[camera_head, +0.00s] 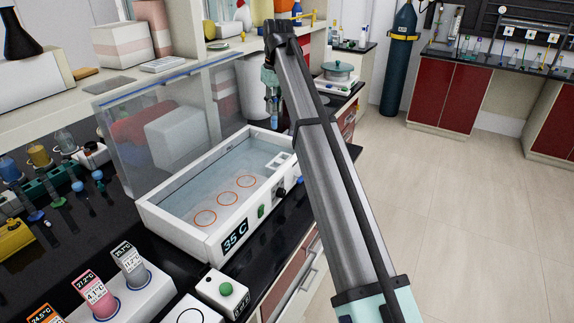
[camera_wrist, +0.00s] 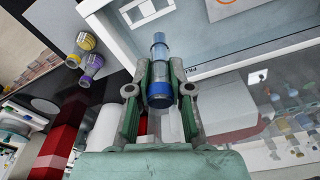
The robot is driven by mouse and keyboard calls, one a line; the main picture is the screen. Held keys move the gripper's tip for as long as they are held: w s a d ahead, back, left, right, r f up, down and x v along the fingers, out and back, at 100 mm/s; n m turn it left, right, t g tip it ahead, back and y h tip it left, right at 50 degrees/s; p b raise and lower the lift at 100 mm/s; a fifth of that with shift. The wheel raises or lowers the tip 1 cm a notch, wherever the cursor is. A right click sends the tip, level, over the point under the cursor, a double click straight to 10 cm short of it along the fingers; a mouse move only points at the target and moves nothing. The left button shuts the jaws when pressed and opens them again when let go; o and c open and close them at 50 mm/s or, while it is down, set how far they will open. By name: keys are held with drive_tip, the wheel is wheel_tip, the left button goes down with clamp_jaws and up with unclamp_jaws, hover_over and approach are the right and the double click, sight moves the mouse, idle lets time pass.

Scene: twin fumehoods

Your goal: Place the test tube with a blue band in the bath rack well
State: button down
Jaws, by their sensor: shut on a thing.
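The test tube with a blue band (camera_wrist: 160,101) is held between the fingers of my gripper (camera_wrist: 160,76) in the wrist view. Its clear bluish end sticks out past the fingertips. In the head view my gripper (camera_head: 271,82) is above the far right end of the water bath, partly hidden by my arm, and the tube (camera_head: 274,114) hangs below it. The white bath (camera_head: 187,238) is open and reads 35 C. A small white rack with square wells (camera_head: 279,160) sits at its far right corner. The rack also shows at the top of the wrist view (camera_wrist: 146,11).
The bath's raised clear lid (camera_head: 120,140) stands behind it. Orange rings (camera_head: 205,218) mark the bath floor. A green rack (camera_head: 50,183) and several bottles are at the left. Labelled tubes (camera_head: 97,292) stand in a white block in front. A small device with a green button (camera_head: 222,291) is nearby.

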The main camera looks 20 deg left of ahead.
wheel_tip(320, 180, down, 19)
drive_tip(key=p, duration=0.3)
drive_tip(key=shift+s+r+p, duration=0.1)
drive_tip(key=shift+p, duration=0.3)
drive_tip(key=shift+f, duration=0.2)
drive_tip(key=c, duration=1.1)
unclamp_jaws()
drive_tip(key=shift+o, duration=0.2)
drive_tip(key=shift+r, duration=0.1)
wheel_tip(320, 180, up, 12)
drive_tip(key=d+b, duration=0.1)
drive_tip(key=b, duration=0.1)
drive_tip(key=shift+s, duration=0.4)
drive_tip(key=shift+d, duration=0.1)
